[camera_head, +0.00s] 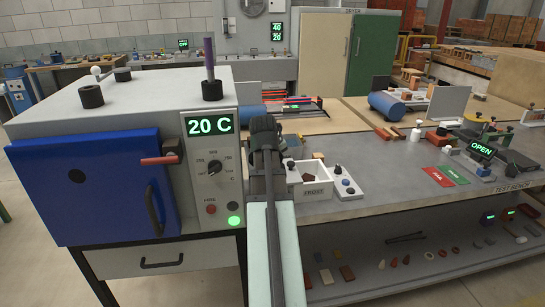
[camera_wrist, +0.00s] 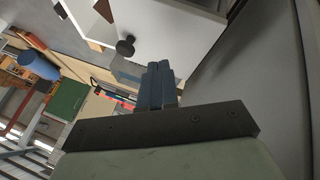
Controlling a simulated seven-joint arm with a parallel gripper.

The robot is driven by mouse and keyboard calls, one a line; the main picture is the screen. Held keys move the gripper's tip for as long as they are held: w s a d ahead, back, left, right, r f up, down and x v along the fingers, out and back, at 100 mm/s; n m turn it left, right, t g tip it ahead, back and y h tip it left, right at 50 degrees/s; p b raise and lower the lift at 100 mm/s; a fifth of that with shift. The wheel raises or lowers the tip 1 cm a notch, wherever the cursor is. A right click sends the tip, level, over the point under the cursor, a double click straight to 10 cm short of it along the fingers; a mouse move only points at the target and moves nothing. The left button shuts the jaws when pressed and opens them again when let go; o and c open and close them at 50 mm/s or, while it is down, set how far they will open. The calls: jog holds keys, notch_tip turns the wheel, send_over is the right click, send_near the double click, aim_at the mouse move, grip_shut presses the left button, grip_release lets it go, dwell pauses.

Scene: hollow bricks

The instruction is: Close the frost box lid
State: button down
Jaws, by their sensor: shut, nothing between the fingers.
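A small white box (camera_head: 318,191) with a dark label on its front stands on the bench, just right of my arm; its label is too small to read surely. Its top looks open, with a dark reddish lump inside. In the head view my arm rises in front of the bench, left of the box, and the fingertips cannot be made out.
A white oven (camera_head: 212,205) with a shut blue door and a "20 C" display stands close on the left. A small white control block (camera_head: 345,184) sits right of the box. The blue cylinder (camera_head: 390,106) and red and green cards (camera_head: 436,176) lie farther right.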

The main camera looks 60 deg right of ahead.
jog(key=x, duration=0.4)
jog(key=shift+w+d+f, duration=0.1)
jog(key=shift+d+f, duration=0.05)
jog(key=shift+f, duration=0.15)
jog(key=shift+s+d, duration=0.2)
jog(key=shift+d, duration=0.35)
jog(key=shift+s+d, duration=0.2)
jog(key=shift+d, duration=0.4)
jog(key=shift+s+d+f, duration=0.15)
jog(key=shift+s+d, duration=0.1)
jog(key=shift+d, duration=0.4)
jog(key=s+d, duration=0.9)
jog(key=a+r, duration=0.9)
jog(key=shift+s+a, duration=0.15)
jog(key=shift+s, duration=0.1)
